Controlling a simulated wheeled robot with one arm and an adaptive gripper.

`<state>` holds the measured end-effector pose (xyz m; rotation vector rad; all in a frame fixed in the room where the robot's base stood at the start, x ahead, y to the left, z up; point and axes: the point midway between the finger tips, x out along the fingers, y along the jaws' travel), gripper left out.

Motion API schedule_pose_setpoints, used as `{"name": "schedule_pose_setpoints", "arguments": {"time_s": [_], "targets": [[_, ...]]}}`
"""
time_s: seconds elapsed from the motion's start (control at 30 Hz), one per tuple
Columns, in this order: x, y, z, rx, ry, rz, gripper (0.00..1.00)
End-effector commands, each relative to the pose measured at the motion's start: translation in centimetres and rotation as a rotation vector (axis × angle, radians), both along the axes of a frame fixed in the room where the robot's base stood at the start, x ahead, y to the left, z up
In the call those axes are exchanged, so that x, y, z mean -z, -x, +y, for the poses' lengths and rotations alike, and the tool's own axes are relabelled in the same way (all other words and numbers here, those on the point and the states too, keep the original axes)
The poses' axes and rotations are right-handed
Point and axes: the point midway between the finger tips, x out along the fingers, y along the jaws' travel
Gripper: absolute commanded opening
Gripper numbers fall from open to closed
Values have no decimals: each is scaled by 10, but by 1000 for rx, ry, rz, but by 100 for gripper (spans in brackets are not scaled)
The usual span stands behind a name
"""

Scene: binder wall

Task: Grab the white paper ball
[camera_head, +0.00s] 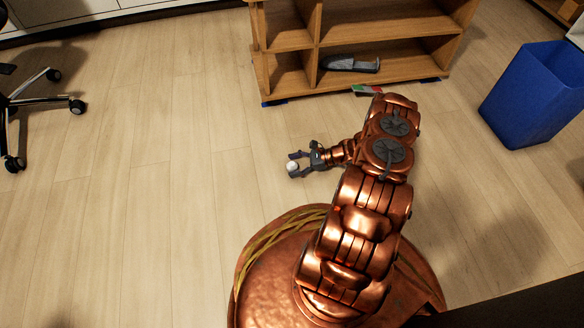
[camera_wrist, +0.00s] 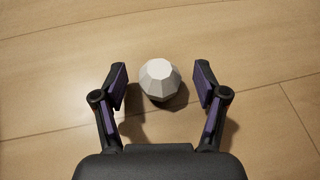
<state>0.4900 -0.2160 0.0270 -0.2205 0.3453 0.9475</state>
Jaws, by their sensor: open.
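The white paper ball (camera_wrist: 160,80) is faceted and sits on the wooden floor in the wrist view, with its shadow just below it. My gripper (camera_wrist: 160,82) is open, with one finger on each side of the ball. A gap shows between the ball and each finger pad, wider on the right. In the head view the ball (camera_head: 293,167) is a small white spot at the jaws of my gripper (camera_head: 291,163). Its far side is hidden there.
A wooden shelf (camera_head: 392,47) stands behind my arm, with a dark grey object (camera_head: 350,64) on its lower board. A blue bin (camera_head: 537,95) stands at the right. A wheeled chair (camera_head: 40,100) is at the left. The floor (camera_head: 160,150) between chair and gripper is clear.

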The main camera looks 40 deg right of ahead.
Motion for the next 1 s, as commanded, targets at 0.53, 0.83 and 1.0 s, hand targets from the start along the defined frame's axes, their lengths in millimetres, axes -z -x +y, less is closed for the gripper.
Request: {"name": "schedule_pose_setpoints", "arguments": {"time_s": [0.53,0.83,1.0], "targets": [[0,0,0,0,0,0,31],[0,0,0,0,-1,1,30],[-7,0,0,-1,0,0,30]]}}
